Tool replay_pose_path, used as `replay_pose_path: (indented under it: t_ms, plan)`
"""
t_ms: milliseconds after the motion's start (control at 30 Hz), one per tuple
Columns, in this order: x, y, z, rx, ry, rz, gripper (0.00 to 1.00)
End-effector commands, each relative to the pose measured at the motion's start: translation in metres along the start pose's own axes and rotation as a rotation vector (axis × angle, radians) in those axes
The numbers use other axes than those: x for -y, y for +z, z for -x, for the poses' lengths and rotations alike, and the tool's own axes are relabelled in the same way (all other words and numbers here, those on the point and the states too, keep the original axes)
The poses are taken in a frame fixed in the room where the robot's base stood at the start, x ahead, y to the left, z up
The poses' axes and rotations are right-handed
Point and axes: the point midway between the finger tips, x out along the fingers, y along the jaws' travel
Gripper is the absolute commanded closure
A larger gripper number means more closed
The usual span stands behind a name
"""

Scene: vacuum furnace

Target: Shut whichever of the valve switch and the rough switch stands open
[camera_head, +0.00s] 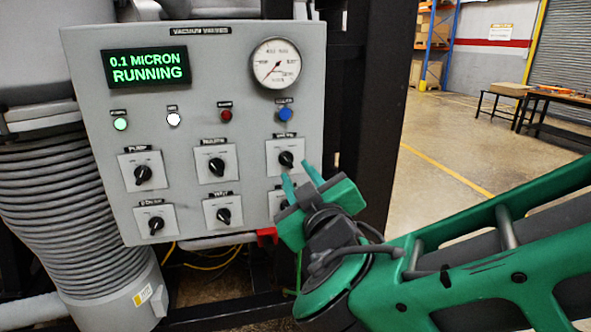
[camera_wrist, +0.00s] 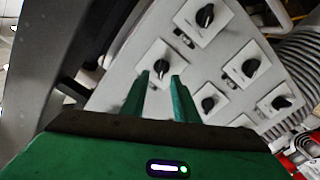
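A grey control panel (camera_head: 228,80) carries rotary switches with black knobs on white plates, in two rows. The labels are too small to tell surely which are the valve and rough switches, and I cannot tell which stands open. My gripper (camera_head: 299,178) is open and empty just in front of the upper right switch (camera_head: 286,158). It partly hides the lower right switch. In the wrist view, the upper right switch (camera_wrist: 161,67) shows between and beyond the fingertips, apparently untouched. The upper middle switch (camera_head: 216,167) and upper left switch (camera_head: 143,174) are clear of the gripper.
A display (camera_head: 147,68) reads "0.1 MICRON RUNNING". A round gauge (camera_head: 277,63) and a row of coloured lamps sit above the switches. A ribbed hose (camera_head: 50,190) stands left of the panel and a dark post (camera_head: 375,100) right of it. Open floor lies farther right.

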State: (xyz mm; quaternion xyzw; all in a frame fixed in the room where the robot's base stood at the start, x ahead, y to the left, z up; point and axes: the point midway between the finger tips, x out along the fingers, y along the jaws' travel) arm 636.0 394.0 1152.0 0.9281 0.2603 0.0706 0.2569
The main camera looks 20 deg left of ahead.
Motion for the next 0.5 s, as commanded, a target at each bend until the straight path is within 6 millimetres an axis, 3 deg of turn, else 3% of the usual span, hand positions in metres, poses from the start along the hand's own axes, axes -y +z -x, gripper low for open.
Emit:
replay_pose_path:
  t_ms: [200, 500]
  plan:
    - [0.001, 0.001, 0.034, 0.001, -0.003, 0.002, 0.73]
    - [-0.001, 0.002, 0.046, 0.002, 0.001, 0.000, 0.73]
